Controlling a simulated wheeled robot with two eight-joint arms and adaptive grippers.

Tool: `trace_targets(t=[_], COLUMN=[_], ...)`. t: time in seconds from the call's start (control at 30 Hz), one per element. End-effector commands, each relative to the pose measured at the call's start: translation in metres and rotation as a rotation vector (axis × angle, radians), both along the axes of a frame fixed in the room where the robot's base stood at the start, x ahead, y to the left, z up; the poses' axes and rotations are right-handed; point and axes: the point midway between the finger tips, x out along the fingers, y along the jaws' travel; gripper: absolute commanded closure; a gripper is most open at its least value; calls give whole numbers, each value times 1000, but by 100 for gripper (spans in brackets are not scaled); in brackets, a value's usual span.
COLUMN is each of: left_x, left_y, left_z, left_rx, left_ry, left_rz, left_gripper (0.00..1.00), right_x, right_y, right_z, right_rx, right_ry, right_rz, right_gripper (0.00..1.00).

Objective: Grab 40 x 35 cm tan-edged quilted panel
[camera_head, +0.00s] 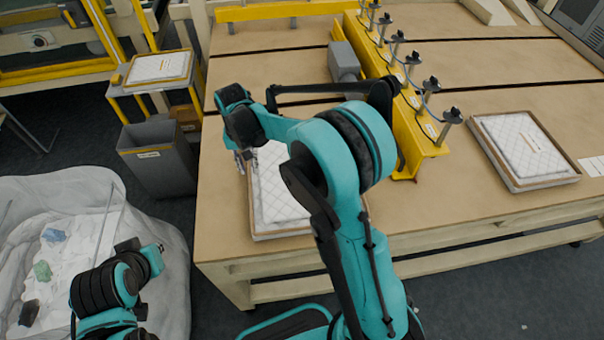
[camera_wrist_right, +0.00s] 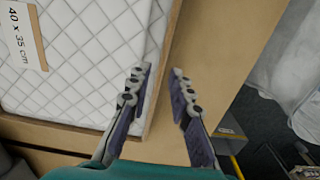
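A white quilted panel with a tan edge (camera_head: 278,190) lies flat on the wooden worktable, partly hidden behind my right arm. It fills the left of the right wrist view (camera_wrist_right: 75,75), where its label (camera_wrist_right: 22,35) reads 40 x 35 cm. My right gripper (camera_head: 243,160) is at the panel's left edge. In the right wrist view its fingers (camera_wrist_right: 160,75) are apart, one over the quilted side and one outside, with the tan edge between them. I cannot tell whether they touch it. My left gripper (camera_head: 145,252) is by the white bag; its fingers are unclear.
The worktable (camera_head: 430,205) carries a yellow rail (camera_head: 408,125) with several dark-topped posts. Another quilted panel (camera_head: 522,148) lies at its right, and one (camera_head: 158,68) sits on a yellow stand. A grey bin (camera_head: 158,158) and a large white bag (camera_head: 160,215) stand left of the table.

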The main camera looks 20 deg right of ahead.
Motion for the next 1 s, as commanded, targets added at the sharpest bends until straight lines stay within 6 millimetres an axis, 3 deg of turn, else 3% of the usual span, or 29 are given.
trace_targets(t=[0.4,0.63,0.7,0.73,1.0], left_x=[0,0,0,0,0], left_y=[0,0,0,0,0], left_z=[-22,-21,-21,-21,-21], left_rx=[0,0,0,0,0], left_ry=[0,0,0,0,0], left_rz=[0,0,0,0,0], left_gripper=[100,100,100,100,100], right_x=[6,5,5,5,5], right_y=[2,2,2,2,2], right_z=[-53,-54,-54,-53,-53], right_rx=[1,1,1,1,-1], right_ry=[-1,-1,-1,-1,-2], right_rz=[1,1,1,1,1], right_gripper=[79,79,98,100,100])
